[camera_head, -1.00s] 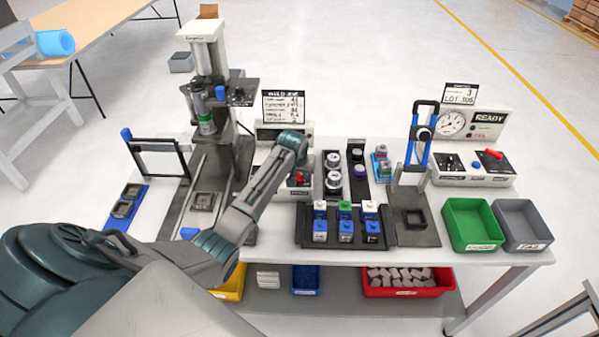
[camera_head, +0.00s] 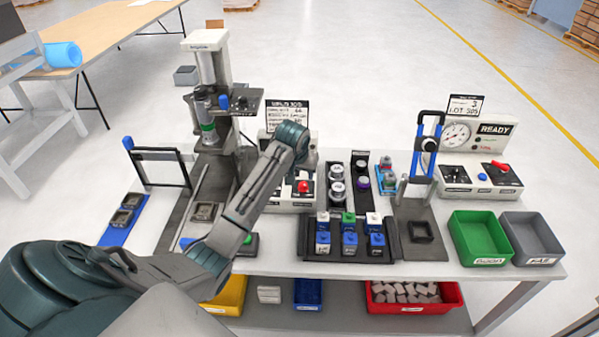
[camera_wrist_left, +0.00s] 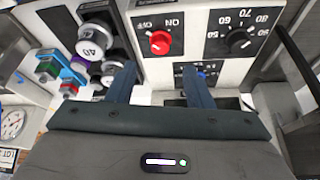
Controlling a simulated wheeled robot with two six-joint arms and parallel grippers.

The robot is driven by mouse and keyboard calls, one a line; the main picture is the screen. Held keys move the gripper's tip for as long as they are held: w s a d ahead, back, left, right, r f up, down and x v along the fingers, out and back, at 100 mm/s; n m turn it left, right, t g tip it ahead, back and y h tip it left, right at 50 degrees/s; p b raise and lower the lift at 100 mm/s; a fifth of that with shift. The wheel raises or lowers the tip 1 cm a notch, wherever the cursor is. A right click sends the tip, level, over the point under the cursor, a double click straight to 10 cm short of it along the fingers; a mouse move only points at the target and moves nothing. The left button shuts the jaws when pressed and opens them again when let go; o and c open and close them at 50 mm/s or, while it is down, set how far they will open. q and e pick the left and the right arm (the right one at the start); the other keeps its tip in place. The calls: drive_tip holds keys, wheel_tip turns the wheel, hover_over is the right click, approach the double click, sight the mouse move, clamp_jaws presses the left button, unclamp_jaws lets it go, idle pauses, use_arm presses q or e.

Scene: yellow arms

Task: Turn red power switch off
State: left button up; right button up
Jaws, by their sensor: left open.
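The red power switch (camera_head: 304,187) is a round knob on the front of the white control box (camera_head: 283,206) at the middle back of the bench. In the left wrist view the red knob (camera_wrist_left: 159,43) sits on a black plate with OFF and ON labels that appear upside down. Its exact pointer setting is too small to tell. My left gripper (camera_wrist_left: 160,72) is open and empty, its two fingers pointing toward the box, with the knob beyond the gap and apart from them. In the head view my left wrist hides the gripper's fingers. My right gripper is not in view.
A black dial (camera_wrist_left: 239,41) sits beside the red knob. Silver weights (camera_head: 337,180) stand in a rack to the right. A press (camera_head: 213,90) stands left. Green (camera_head: 483,258) and grey bins stand at the front right.

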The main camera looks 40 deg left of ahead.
use_arm(q)
drive_tip(key=shift+v, duration=1.35)
drive_tip(key=shift+f, duration=0.1)
